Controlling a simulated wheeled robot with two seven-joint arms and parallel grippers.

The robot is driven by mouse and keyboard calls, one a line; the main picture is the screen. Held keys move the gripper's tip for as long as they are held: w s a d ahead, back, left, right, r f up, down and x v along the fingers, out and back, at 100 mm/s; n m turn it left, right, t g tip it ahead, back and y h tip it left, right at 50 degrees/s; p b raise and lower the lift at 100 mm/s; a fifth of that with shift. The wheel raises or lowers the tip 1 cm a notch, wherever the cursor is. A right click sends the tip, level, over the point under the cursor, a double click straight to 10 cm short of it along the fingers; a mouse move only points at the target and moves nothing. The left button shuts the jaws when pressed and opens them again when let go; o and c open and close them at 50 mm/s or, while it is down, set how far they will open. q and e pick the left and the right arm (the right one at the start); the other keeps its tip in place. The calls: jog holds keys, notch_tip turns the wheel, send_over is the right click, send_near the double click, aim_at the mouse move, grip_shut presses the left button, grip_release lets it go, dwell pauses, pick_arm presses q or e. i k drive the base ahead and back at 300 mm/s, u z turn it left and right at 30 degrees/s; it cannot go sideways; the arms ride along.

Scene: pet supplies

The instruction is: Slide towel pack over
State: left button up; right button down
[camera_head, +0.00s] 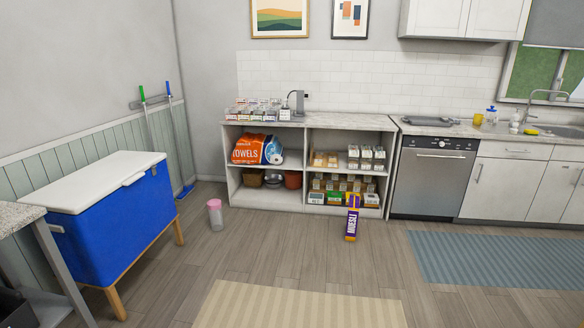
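The towel pack (251,149) is an orange and blue bag lettered "TOWELS". It lies on the upper shelf of the left compartment of the open white shelf unit (304,171), under the countertop. It fills most of that shelf's width and looks a little tilted. A small roundish grey-white item (277,157) shows at its right end. Neither of my grippers is in view.
A purple muesli box (352,222) stands on the floor before the shelf unit's right half, and a pink-lidded container (215,214) stands to its left. A blue cooler (112,222) is at the left. Striped rugs (300,305) lie on the open floor.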

aim_at(251, 148)
jog(key=z, duration=0.15)
jog(key=i, duration=2.3)
jog(key=u, duration=0.45)
jog(key=i, duration=2.3)
jog(key=u, duration=1)
jog(key=i, duration=1)
jog(key=u, duration=0.25)
